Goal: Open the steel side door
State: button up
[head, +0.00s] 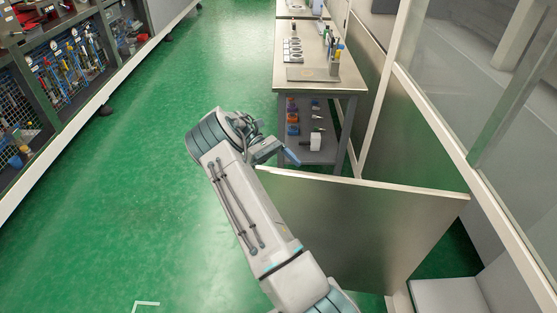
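The steel side door (360,228) is a grey metal panel with a pale top edge. It stands out from the machine's side frame into the green aisle, at an angle to it, with an opening beside it at the lower right. My arm reaches up from the bottom, left of the door. My gripper (286,157) is just beyond the door's top left corner, near its free edge. I cannot tell if it touches the door. The fingers are small and partly hidden, so their opening is unclear. No handle shows on the visible face.
A steel workbench (308,88) with tools and a lower shelf stands just behind the door. Glazed machine panels (460,70) line the right side. A white box-like surface (447,297) shows in the opening. Tool racks (70,75) stand at left; the green floor between is clear.

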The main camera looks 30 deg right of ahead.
jog(key=shift+w+d+r, duration=0.6)
jog(key=shift+d+r, duration=0.25)
jog(key=shift+r, duration=0.1)
jog(key=shift+c, duration=0.3)
jog(key=shift+w+d+f, duration=0.15)
jog(key=shift+w+d, duration=0.15)
jog(key=shift+d, duration=0.2)
jog(key=c, duration=1.1)
jog(key=s+a+r+m+t+y+p, duration=0.1)
jog(key=s+a+r+t, duration=0.3)
jog(key=r, duration=0.3)
jog(key=s+a+r+m+t+y+p, duration=0.1)
jog(key=s+a+r+t+y, duration=0.1)
jog(key=s+a+r+t, duration=0.4)
jog(key=s+a+r+m+t, duration=0.1)
jog(key=s+a+t, duration=0.1)
jog(key=s+a, duration=0.1)
jog(key=s+a+r+m+t+p, duration=0.1)
jog(key=s+a+r+t, duration=0.1)
jog(key=s, duration=0.3)
jog(key=s+a+r+t+y, duration=0.1)
jog(key=s+a+r+t, duration=0.1)
jog(key=s+a, duration=0.2)
jog(key=shift+s+a+r+m+t, duration=0.25)
jog(key=shift+s+m+t, duration=0.05)
jog(key=shift+s+m, duration=0.1)
